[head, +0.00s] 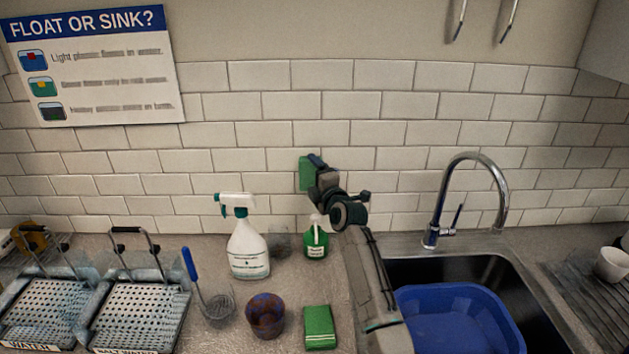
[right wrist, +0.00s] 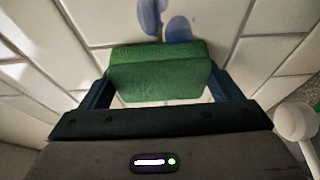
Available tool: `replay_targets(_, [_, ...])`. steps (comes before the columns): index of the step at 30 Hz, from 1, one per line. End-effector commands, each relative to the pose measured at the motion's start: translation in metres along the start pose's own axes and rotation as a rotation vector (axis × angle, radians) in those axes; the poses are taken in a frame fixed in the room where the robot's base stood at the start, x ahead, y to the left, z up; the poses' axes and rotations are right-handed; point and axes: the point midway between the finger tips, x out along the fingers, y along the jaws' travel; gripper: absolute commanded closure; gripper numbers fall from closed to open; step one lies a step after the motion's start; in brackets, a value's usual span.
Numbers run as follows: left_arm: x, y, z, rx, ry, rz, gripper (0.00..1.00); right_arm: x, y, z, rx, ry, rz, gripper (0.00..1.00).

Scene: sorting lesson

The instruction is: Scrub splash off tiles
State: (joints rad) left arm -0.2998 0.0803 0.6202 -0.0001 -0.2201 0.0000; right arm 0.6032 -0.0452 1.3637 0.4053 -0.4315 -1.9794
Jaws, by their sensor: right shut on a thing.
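My right gripper (head: 312,172) is raised in front of the white tiled wall (head: 392,103), left of the tap. It is shut on a green sponge (head: 305,174), which also shows between the two fingers in the right wrist view (right wrist: 158,80). The splash (right wrist: 178,28) is a blue mark with a paler blotch beside it on the tiles, just beyond the sponge's far edge in that view. I cannot make the splash out in the head view. The sponge is close to the tiles; I cannot tell if it touches. My left gripper is not in view.
Perforated trays (head: 140,307) are at the left. A blue basin (head: 455,315) sits in the sink under the tap (head: 470,160).

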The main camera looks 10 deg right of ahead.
Motion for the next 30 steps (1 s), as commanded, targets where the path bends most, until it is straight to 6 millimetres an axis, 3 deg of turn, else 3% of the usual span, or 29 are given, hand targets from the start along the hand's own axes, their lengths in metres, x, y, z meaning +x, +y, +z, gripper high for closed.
replay_targets(17, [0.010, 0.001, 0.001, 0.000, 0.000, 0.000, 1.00, 0.006, -0.001, 0.005, -0.001, 0.000, 0.000, 0.36])
replay_targets(30, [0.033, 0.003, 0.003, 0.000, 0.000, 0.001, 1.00, -0.008, -0.002, 0.037, -0.002, -0.001, 0.001, 0.36])
